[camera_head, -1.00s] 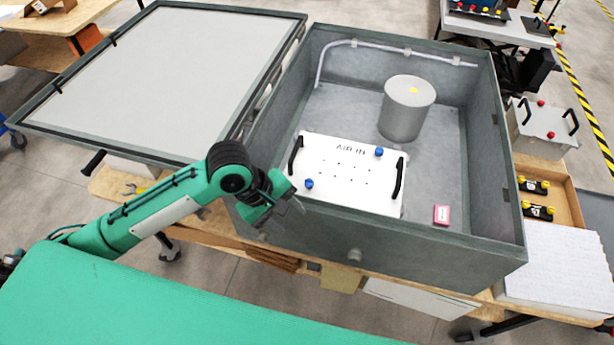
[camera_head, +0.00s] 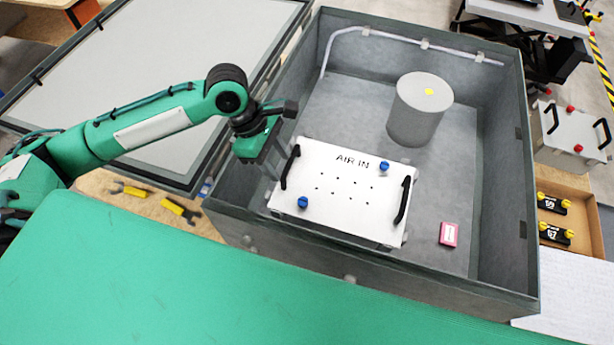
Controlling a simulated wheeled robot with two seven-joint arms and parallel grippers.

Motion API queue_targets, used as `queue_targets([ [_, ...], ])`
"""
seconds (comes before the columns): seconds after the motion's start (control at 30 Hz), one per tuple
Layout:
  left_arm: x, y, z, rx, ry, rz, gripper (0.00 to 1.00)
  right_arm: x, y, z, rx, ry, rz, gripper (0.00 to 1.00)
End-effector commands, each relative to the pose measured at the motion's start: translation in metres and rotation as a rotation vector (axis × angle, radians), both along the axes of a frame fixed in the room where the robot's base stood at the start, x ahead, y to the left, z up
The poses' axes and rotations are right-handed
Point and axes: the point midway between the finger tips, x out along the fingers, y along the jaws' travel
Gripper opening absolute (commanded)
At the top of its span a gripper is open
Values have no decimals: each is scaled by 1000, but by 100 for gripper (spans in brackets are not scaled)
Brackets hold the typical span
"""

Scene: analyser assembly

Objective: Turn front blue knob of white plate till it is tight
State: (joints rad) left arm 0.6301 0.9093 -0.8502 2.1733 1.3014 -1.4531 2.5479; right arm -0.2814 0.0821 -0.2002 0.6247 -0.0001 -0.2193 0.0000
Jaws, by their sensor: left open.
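The white plate (camera_head: 335,221) marked "AIR IN" lies in the grey open box, with a black handle on its left and right sides. The front blue knob (camera_head: 302,203) is at the plate's near left corner. A second blue knob (camera_head: 384,166) is near its far right corner. My left gripper (camera_head: 277,168) is open and empty, pointing down above the plate's left edge by the left handle (camera_head: 290,166). It is apart from both knobs. My right gripper is not in view.
The grey box (camera_head: 521,170) has raised walls around the plate. A grey cylinder (camera_head: 416,118) stands behind the plate and a pink block (camera_head: 448,234) lies to its right. The open lid (camera_head: 150,75) is at the left. Yellow-handled tools (camera_head: 180,209) lie on the wooden table.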

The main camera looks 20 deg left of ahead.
Motion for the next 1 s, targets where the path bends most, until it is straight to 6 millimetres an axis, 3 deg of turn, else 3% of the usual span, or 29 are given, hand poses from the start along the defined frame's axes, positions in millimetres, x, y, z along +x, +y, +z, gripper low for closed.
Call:
queue_targets([
  [0.17, -1, -5, -11, -1, 6, 1, 45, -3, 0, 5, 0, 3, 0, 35],
  [0.33, -2, -18, -38, -1, 8, 1, 45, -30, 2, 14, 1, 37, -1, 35],
  [0.47, -3, -29, -64, -1, 7, 0, 45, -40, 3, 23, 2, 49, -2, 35],
  [0.8, -3, -49, -117, 0, 4, 1, 45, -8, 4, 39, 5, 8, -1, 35],
  [1.0, -3, -53, -127, -1, 1, 0, 45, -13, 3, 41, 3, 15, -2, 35],
])
